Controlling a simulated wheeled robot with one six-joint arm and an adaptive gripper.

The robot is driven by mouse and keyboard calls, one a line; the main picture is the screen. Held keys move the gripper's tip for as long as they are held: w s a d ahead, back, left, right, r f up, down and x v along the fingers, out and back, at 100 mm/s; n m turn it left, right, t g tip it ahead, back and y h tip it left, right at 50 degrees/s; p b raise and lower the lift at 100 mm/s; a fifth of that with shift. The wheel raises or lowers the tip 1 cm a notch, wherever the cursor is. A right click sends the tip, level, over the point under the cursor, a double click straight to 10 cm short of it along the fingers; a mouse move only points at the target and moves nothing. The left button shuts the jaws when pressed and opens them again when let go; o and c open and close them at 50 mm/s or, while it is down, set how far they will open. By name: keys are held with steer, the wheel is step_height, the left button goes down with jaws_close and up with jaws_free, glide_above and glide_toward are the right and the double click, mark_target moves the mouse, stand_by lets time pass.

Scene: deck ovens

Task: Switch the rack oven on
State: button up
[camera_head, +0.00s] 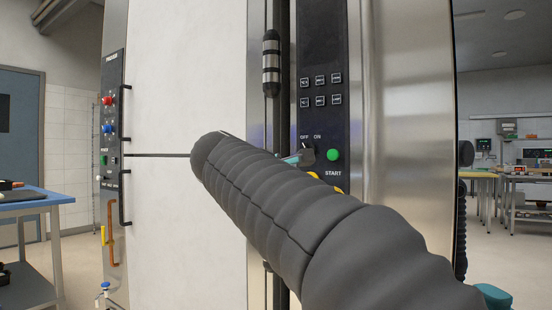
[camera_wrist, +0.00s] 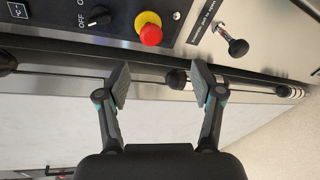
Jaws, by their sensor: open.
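The oven's black control panel (camera_head: 320,110) stands upright right of the pale door in the head view. On it, a black OFF/ON knob (camera_head: 307,153) sits left of a green START button (camera_head: 333,155). The wrist view shows the knob (camera_wrist: 98,16) at the top left, its pointer seemingly towards OFF. My gripper (camera_wrist: 160,83) is open and empty, its fingers spread below the panel's edge in that view, apart from the knob. In the head view my arm hides most of the gripper; only a bit of teal shows near the knob.
A red emergency stop on a yellow collar (camera_wrist: 149,30) is beside the knob. A black-knobbed lever (camera_wrist: 236,46) projects to its right. A vertical rod with a black-and-metal fitting (camera_head: 270,65) runs left of the panel. A blue-topped table (camera_head: 30,200) stands far left.

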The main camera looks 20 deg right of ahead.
step_height(320, 180, up, 7)
steer(key=w+n+h, duration=0.1)
steer(key=w+h, duration=0.2)
steer(key=shift+t, duration=0.3)
steer(key=p+x, duration=0.1)
steer(key=x, duration=1.2)
steer(key=shift+w+f, duration=0.1)
steer(key=shift+w, duration=0.05)
steer(key=c, duration=1.1)
